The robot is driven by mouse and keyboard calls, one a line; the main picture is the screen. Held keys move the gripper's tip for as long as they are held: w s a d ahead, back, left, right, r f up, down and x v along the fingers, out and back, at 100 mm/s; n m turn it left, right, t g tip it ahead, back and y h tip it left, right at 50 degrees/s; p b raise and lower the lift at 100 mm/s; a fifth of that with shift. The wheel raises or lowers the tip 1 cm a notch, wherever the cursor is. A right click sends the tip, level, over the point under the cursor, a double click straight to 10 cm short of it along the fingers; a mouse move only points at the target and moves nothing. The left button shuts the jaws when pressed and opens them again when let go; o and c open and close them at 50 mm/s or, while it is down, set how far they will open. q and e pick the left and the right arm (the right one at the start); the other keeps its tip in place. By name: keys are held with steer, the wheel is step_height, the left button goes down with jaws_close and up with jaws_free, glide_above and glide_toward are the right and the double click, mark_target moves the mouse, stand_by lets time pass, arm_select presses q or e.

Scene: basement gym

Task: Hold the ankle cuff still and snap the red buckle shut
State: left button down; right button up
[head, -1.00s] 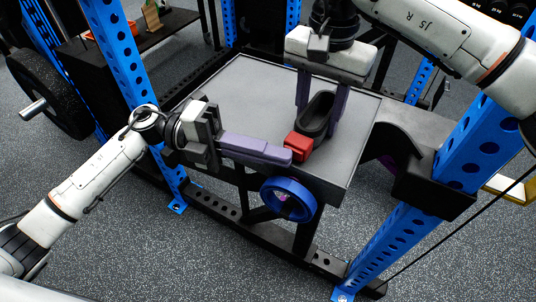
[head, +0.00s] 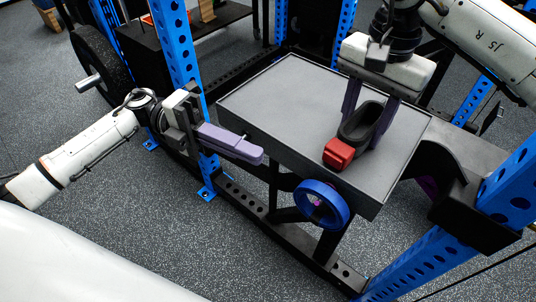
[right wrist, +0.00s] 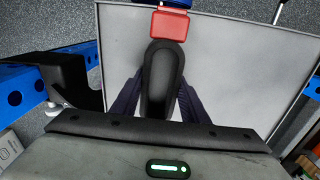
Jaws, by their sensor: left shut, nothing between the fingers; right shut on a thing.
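The black ankle cuff (head: 361,122) stands on the grey table top (head: 281,100) toward its right side. The red buckle (head: 338,154) is at the cuff's near end. In the right wrist view the cuff (right wrist: 161,75) lies between my fingers with the buckle (right wrist: 169,26) beyond it. Whether the buckle is fully closed is too small to tell. My right gripper (head: 371,126) is shut on the cuff from above, one finger on each side. My left gripper (head: 262,157) is shut and empty, off the table's near left edge, apart from the buckle.
Blue rack posts (head: 181,62) stand left of the table and at the right (head: 508,188). A blue ring-shaped wheel (head: 322,205) sits below the table's front edge. A black bracket (head: 470,200) is at the right. The table's left part is clear.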

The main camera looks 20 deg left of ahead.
stand_by(0.4)
steer(key=o, duration=1.2)
steer(key=shift+r, duration=0.1)
